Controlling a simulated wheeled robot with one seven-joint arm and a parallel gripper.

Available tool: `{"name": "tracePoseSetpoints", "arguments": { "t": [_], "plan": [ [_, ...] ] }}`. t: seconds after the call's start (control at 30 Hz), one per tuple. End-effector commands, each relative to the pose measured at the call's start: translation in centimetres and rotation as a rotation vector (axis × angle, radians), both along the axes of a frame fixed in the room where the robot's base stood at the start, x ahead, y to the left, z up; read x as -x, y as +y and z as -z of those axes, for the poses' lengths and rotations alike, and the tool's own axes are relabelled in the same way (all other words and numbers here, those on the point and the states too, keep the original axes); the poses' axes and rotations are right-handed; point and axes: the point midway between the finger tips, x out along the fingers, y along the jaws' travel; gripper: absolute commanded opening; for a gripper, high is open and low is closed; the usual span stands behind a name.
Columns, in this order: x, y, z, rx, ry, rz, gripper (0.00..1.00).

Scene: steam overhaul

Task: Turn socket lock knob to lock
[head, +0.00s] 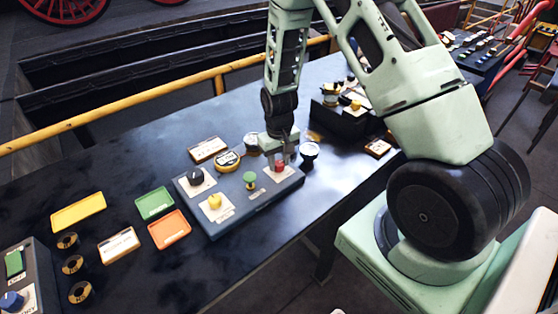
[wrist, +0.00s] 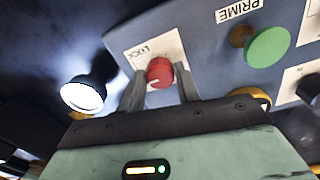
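The socket lock knob (wrist: 159,72) is a red round knob with a white pointer line on a white plate marked "LOCK" in the wrist view. It sits on the right end of a blue-grey control box (head: 228,216), and it also shows under my gripper in the head view (head: 279,166). My gripper (wrist: 160,90) points down at the box. Its two fingers stand on either side of the red knob. A narrow gap seems to show beside the knob, but I cannot tell whether the fingers touch it.
The box also carries a green button (head: 250,178) marked "PRIME", a yellow knob (head: 214,201) and a black knob (head: 195,176). A white-topped round item (head: 309,150) stands just right of my gripper. Coloured trays (head: 169,229) lie to the left on the dark table.

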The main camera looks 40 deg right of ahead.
Motion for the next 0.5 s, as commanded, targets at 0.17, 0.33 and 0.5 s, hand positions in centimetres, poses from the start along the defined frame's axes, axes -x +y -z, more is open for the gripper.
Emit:
{"name": "tracePoseSetpoints", "arguments": {
  "t": [0.17, 0.33, 0.5],
  "plan": [
    [0.0, 0.0, 0.0, 0.000, -0.001, 0.000, 0.52],
    [0.0, 0.0, -0.1, 0.000, -0.001, -0.001, 0.52],
    [-0.1, 0.0, -1.1, 0.001, -0.004, -0.002, 0.52]
  ]
}}
